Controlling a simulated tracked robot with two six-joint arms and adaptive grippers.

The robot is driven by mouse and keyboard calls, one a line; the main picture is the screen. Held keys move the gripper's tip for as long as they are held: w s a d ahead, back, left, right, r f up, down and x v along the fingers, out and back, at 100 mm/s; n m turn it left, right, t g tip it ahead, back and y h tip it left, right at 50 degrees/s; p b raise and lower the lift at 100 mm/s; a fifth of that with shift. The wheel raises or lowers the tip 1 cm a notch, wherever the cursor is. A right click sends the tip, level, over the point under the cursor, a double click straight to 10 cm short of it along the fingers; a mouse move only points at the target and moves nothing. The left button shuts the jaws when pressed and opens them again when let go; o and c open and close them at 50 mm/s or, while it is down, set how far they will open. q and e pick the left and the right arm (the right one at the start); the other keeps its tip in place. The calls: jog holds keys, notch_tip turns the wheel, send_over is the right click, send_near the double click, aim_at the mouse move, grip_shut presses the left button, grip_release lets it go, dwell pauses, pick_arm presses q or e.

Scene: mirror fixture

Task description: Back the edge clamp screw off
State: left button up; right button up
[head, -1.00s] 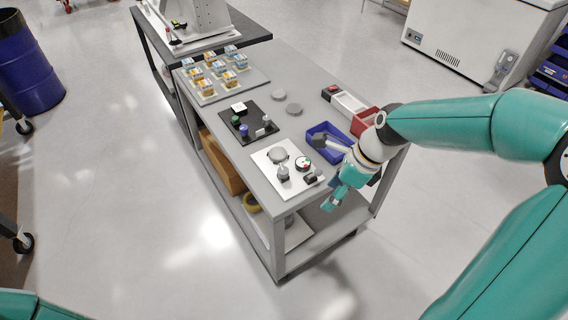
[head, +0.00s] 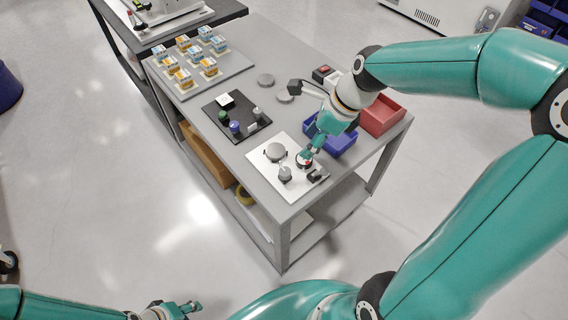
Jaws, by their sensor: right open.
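The mirror fixture is a white plate (head: 262,160) near the front corner of the grey bench. It carries a round grey disc (head: 275,151), a grey knob (head: 285,173), a small dial (head: 304,163) and a black block (head: 317,177) at its right edge. Which of these is the edge clamp screw is too small to tell. My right gripper (head: 308,153) is open, pointing down over the dial and partly hiding it; whether it touches is unclear. My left gripper (head: 190,307) is low at the bottom left, away from the bench; its jaws are too small to read.
A blue bin (head: 340,143) and a red bin (head: 384,114) stand right of the plate, close to my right wrist. A black board (head: 237,124) with small parts lies to the left. Several small boxes stand on a grey tray (head: 232,68) behind.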

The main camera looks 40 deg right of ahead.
aim_at(285, 171)
jog(key=x, duration=1.5)
jog(key=shift+s+d+f, duration=0.15)
jog(key=shift+f, duration=0.3)
grip_shut()
